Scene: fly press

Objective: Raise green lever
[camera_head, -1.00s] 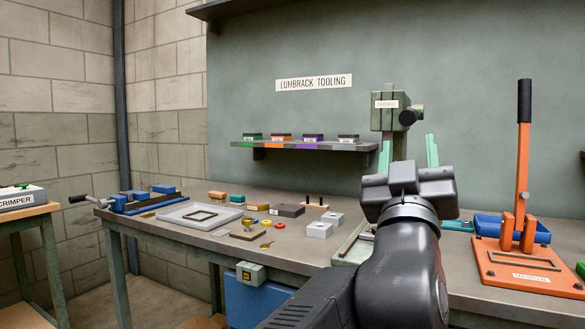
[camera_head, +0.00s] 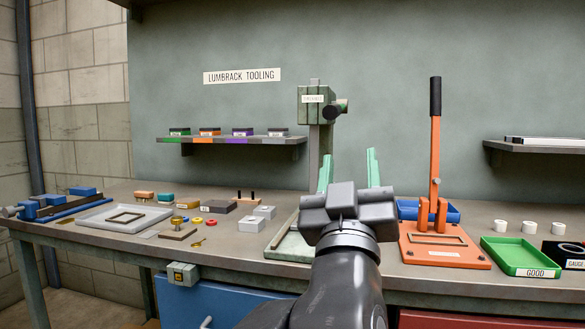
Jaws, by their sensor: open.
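The green press (camera_head: 312,105) stands at the back of the bench, with a label on its head and a dark round part (camera_head: 336,109) on its right side. No green lever arm can be made out; part of the press is hidden behind my gripper. My gripper (camera_head: 348,168) points toward the back wall with its two teal fingers upright and wide apart. It is open and empty, in front of the press and a little right of its column. The press's pale green base (camera_head: 290,248) shows left of my wrist.
An orange press (camera_head: 440,245) with a tall black-gripped lever stands right of my gripper, before a blue bin (camera_head: 408,209). A green tray (camera_head: 520,256) is farther right. Small blocks and a grey tray (camera_head: 124,218) lie left. A shelf (camera_head: 232,140) hangs behind.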

